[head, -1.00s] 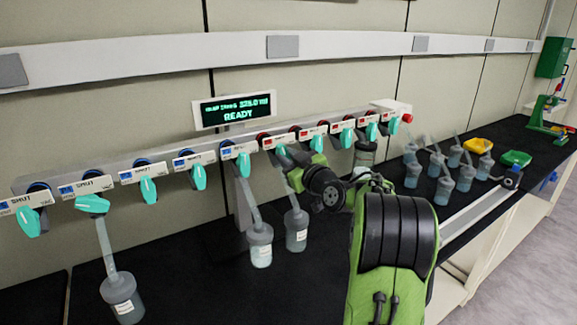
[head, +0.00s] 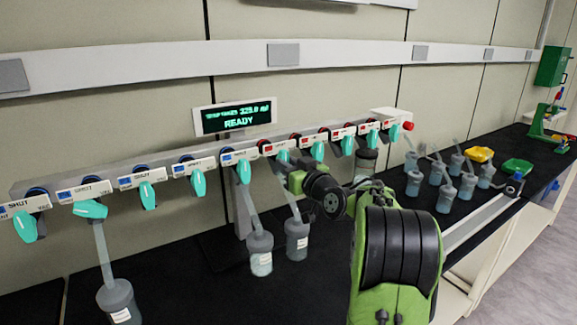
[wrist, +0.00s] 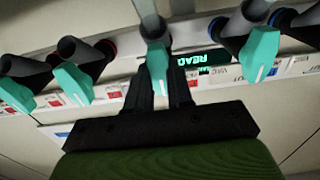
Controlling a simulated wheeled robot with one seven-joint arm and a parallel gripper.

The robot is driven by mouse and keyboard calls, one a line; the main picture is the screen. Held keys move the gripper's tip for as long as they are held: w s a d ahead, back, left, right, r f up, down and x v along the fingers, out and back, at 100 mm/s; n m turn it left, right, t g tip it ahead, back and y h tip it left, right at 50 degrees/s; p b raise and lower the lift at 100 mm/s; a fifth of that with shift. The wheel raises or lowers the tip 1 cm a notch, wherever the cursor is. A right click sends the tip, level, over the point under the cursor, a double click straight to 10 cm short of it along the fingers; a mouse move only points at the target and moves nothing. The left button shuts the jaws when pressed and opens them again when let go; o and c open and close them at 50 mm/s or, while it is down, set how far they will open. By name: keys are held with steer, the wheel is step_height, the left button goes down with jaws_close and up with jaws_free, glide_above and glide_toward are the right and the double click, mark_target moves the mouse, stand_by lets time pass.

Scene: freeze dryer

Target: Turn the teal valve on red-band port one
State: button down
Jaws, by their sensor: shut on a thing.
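The teal valve (head: 283,156) on the first red-banded port, just right of the blue-banded ports, is partly hidden behind my gripper (head: 289,172) in the head view. In the wrist view, the two dark fingers of my gripper (wrist: 159,88) stand on either side of this teal valve (wrist: 157,62) and are shut on its handle. A tube with a flask (head: 297,238) hangs below this port. The exact angle of the handle is hard to tell.
Other teal valves (head: 243,171) flank it closely on the manifold. A display (head: 235,118) above reads READY. Another flask (head: 259,253) hangs to the left. Several flasks (head: 446,195), a yellow tray (head: 480,154) and a green tray (head: 518,166) are on the bench at right.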

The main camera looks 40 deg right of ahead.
steer(key=shift+f, duration=0.1)
steer(key=c, duration=1)
jaws_free()
steer(key=shift+s, duration=0.1)
steer(key=s+b, duration=0.3)
steer(key=s, duration=1.2)
steer(key=shift+s+a, duration=0.35)
steer(key=shift+a, duration=0.1)
steer(key=shift+w+a, duration=0.1)
